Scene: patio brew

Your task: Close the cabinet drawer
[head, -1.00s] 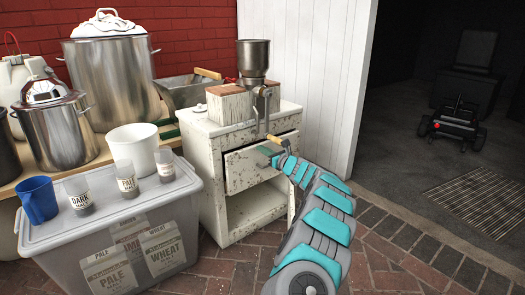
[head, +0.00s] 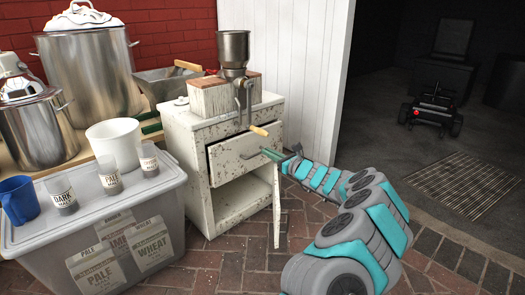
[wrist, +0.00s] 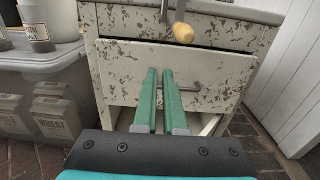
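The cabinet (head: 192,160) is worn white with brown flecks. Its drawer (head: 228,160) sticks out part way, with a dark gap above its front. The drawer front also shows in the wrist view (wrist: 118,77), with a thin metal bar handle (wrist: 197,88). My gripper (head: 270,154) is at the drawer front. In the wrist view its two green fingers (wrist: 159,72) point at the front, close together with a narrow gap and nothing seen between them. The right finger overlaps the handle's left end. Whether the fingertips touch the front is unclear.
A grain mill (head: 233,50) stands on the cabinet, its wooden-handled crank (head: 258,130) hanging before the drawer. An open door (head: 276,210) shows below the drawer's right side. A lidded plastic bin (head: 55,232) stands at left. Brick floor (head: 225,270) lies in front.

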